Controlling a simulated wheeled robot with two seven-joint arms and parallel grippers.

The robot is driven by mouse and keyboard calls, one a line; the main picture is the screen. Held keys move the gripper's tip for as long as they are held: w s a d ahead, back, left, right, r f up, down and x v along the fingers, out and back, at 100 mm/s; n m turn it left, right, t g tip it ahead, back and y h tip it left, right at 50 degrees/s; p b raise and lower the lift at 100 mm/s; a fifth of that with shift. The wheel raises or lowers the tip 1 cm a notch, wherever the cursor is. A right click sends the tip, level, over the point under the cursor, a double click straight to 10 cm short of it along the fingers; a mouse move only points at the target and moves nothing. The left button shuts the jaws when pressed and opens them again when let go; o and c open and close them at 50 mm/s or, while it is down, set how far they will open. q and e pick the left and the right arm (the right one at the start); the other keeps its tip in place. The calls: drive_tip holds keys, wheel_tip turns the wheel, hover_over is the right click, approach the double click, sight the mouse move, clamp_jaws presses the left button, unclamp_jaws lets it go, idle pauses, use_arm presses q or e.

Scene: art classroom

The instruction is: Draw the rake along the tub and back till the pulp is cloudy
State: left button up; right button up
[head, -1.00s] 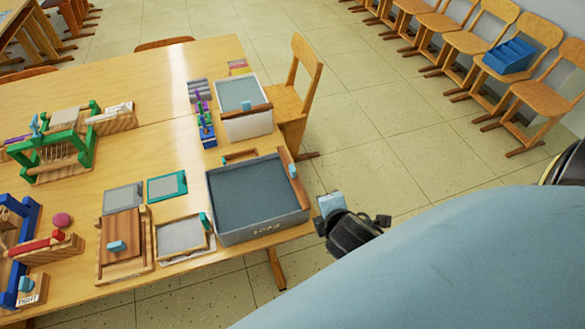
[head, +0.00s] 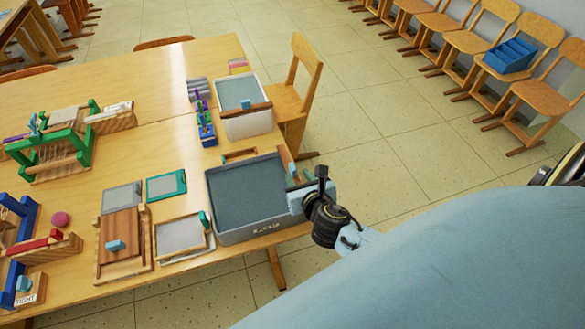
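The large grey tub (head: 237,235) stands at the table's near right corner, with a flat, dark grey-blue surface of pulp (head: 245,190) in it. The rake (head: 285,158) shows as a wooden bar along the tub's right rim, with a light blue grip near its middle. Its near part is hidden behind my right gripper (head: 298,198). That gripper is at the tub's right wall, close to the rake's grip. I cannot tell whether it touches the rake or whether its fingers are open or shut. My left gripper is not in view.
A smaller white tub (head: 247,127) with a wooden bar stands behind. A framed screen (head: 183,236) and a wooden press board (head: 121,234) lie left of the large tub. A wooden chair (head: 292,95) stands at the table's right edge.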

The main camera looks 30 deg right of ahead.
sight(294, 171)
drive_tip(key=b+x, duration=0.1)
drive_tip(key=x, duration=0.5)
drive_tip(key=shift+c, duration=0.3)
clamp_jaws()
